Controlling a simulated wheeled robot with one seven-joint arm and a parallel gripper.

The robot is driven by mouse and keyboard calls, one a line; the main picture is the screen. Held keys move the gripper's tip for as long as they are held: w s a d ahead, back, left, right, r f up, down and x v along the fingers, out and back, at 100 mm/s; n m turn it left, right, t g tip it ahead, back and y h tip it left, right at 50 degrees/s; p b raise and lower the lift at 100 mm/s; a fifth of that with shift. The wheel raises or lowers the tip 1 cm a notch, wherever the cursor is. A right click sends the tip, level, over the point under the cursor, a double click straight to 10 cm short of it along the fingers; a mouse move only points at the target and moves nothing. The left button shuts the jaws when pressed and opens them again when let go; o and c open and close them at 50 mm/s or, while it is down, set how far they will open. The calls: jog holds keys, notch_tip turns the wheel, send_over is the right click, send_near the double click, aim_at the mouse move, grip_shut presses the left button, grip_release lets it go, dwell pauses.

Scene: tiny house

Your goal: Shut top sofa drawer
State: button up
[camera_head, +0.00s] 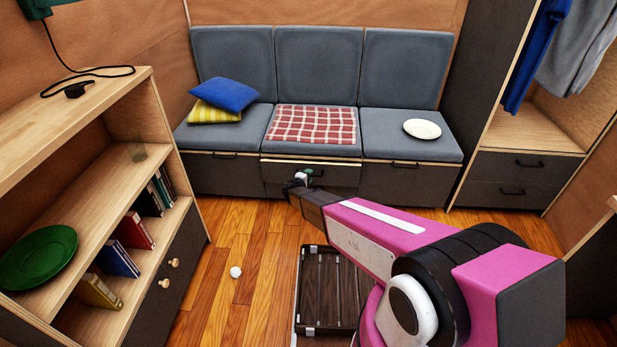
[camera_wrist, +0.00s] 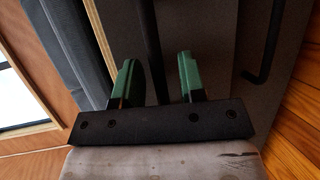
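The grey sofa (camera_head: 318,65) stands against the back wall, with dark drawer fronts under its seats. The middle drawer (camera_head: 340,177) seems to stand out a little from the sofa; its exact gap is hard to tell. My gripper (camera_head: 302,178) is at the front of this drawer, by its dark handle, and partly hides it. In the wrist view my gripper (camera_wrist: 157,65) has its two green fingers apart. A dark bar (camera_wrist: 150,40) runs between them; I cannot tell whether they touch it. Another dark handle (camera_wrist: 266,45) shows to the right.
A dark slatted open case (camera_head: 328,290) lies on the floor beneath my arm. A small white ball (camera_head: 236,272) lies on the floor to its left. A bookshelf (camera_head: 150,120) stands at left, a wardrobe (camera_head: 525,165) at right.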

jog(key=shift+w+d, duration=0.1)
jog(key=shift+w, duration=0.05)
jog(key=shift+c, duration=0.3)
grip_shut()
jog(key=shift+w, duration=2.1)
jog(key=shift+o, duration=0.3)
grip_release()
jog(key=v, duration=1)
jog(key=shift+s, duration=0.35)
jog(key=shift+r, duration=0.15)
